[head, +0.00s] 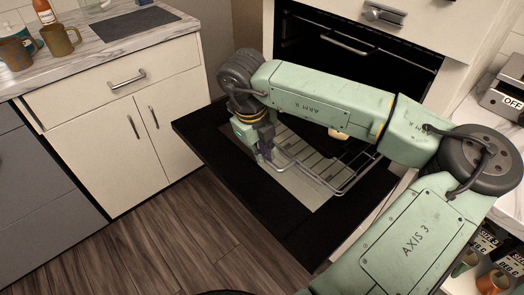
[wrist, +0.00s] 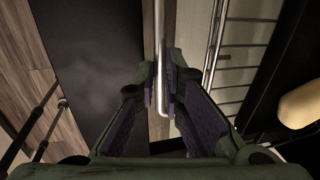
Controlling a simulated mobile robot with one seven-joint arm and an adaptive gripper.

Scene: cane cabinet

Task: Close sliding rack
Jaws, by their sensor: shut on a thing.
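The sliding rack (head: 312,166) is a wire oven rack, pulled out over the lowered black oven door (head: 268,212). Its front end reaches my gripper (head: 264,158), and part of the rack is hidden behind my arm. In the wrist view, my gripper (wrist: 164,88) has its fingers closed around a metal bar (wrist: 162,108) at the rack's edge. The rack's wires (wrist: 237,58) run beside the right finger.
The oven cavity (head: 308,38) is open and dark behind my arm. A pale rounded thing (wrist: 300,105) lies right of the rack wires. White cabinets (head: 120,120) stand at the left, and the wooden floor (head: 180,245) in front is clear.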

